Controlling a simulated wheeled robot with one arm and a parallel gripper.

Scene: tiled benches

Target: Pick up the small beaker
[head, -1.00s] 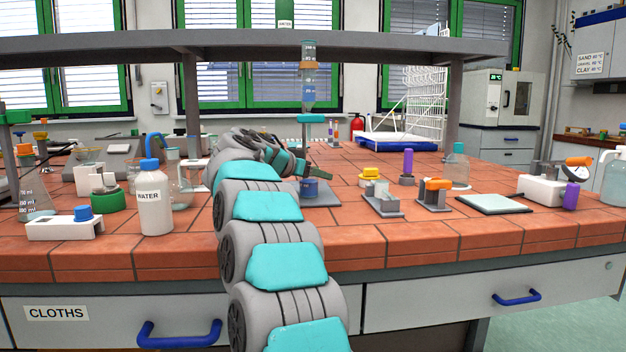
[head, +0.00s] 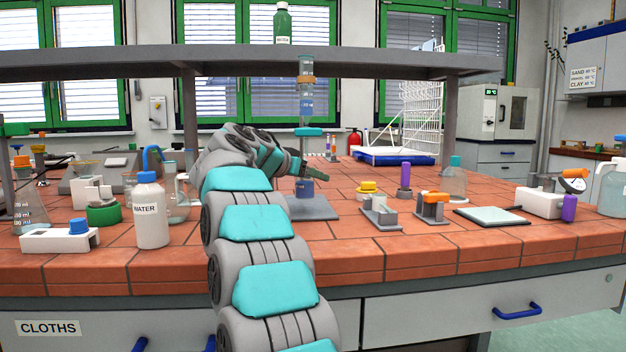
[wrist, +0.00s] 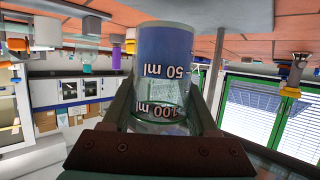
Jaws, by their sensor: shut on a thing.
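The small beaker (head: 305,187) holds blue liquid and sits over the grey stand plate (head: 318,212), below the burette (head: 306,95). In the wrist view, which is upside down, the beaker (wrist: 163,55) fills the middle, with its 50 ml and 100 ml marks readable. My gripper (wrist: 163,108) is shut on the beaker, one finger on each side near its rim. In the head view my gripper (head: 308,172) is at the beaker's top, and my arm reaches in from the left. Any gap between the beaker and the plate is hard to judge.
A WATER bottle (head: 151,212) and a flask (head: 32,205) stand at the left. A grey block with an orange top (head: 432,207), a purple-topped item (head: 404,180) and a flat pale plate (head: 491,216) are at the right. The shelf (head: 380,66) runs above the bench.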

